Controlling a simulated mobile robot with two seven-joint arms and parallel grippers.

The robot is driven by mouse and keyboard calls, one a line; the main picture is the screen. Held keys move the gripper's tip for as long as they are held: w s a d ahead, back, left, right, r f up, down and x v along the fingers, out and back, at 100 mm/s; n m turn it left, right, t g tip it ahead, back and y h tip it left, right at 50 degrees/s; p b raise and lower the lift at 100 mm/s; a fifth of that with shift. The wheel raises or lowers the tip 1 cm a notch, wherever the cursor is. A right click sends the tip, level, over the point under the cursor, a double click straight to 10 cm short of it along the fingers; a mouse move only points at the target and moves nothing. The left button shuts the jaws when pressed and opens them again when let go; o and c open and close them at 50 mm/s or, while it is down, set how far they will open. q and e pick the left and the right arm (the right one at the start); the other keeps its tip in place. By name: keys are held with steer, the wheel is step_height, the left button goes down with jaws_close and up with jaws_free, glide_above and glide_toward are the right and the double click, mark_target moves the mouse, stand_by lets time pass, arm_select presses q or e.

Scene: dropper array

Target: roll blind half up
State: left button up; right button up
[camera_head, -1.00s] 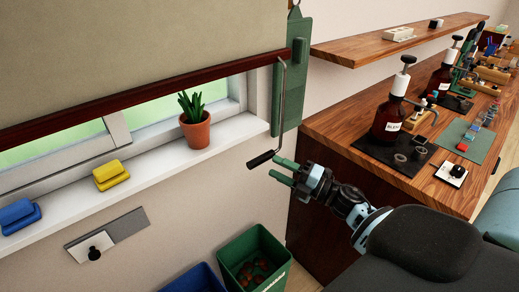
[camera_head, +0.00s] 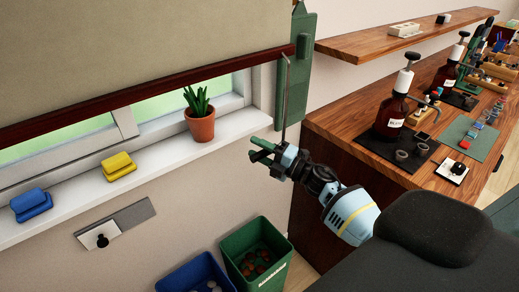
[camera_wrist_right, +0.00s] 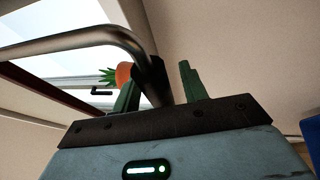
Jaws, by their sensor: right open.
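The beige blind (camera_head: 140,45) hangs over the upper part of the window, its dark red bottom bar (camera_head: 150,88) above the sill. A grey metal crank rod (camera_head: 285,95) hangs at the blind's right end, beside a green board (camera_head: 300,75). In the right wrist view the rod (camera_wrist_right: 95,38) bends into a black grip (camera_wrist_right: 157,82). My right gripper (camera_head: 260,150) is at the crank's lower end. Its green fingers (camera_wrist_right: 158,88) stand open, one on each side of the grip. Whether either touches it cannot be told. My left gripper is not in view.
On the sill stand a potted plant (camera_head: 200,120), a yellow block (camera_head: 118,166) and a blue block (camera_head: 31,204). A green bin (camera_head: 245,270) and blue bin (camera_head: 175,280) are below. A wooden counter (camera_head: 335,125) with bottles is close on the right.

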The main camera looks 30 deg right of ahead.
jaws_close()
stand_by(0.4)
